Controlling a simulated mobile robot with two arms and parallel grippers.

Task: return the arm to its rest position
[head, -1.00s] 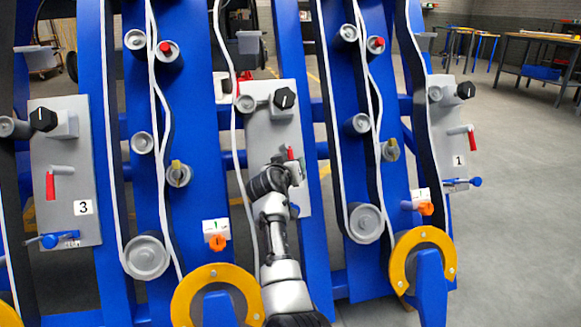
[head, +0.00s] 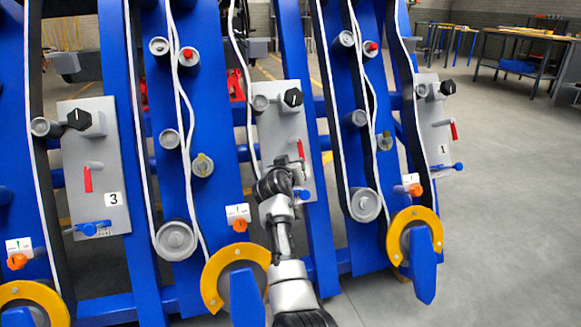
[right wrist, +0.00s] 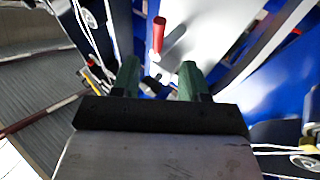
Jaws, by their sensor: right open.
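My right arm reaches up from the bottom middle of the head view. Its gripper (head: 299,180) is in front of the lower part of the middle grey panel (head: 275,125), just below that panel's red handle (head: 300,149). In the right wrist view the two green fingers (right wrist: 160,82) stand apart with nothing between them. The red handle (right wrist: 158,36) shows beyond the fingertips, apart from them. My left gripper is not in view.
Blue chassis beams (head: 212,100) carry grey rollers, white cables and yellow rings (head: 237,255). Panel 3 (head: 95,150) is to the left and panel 1 (head: 434,110) to the right. Open grey floor (head: 510,200) lies at the right, with a workbench (head: 528,50) behind.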

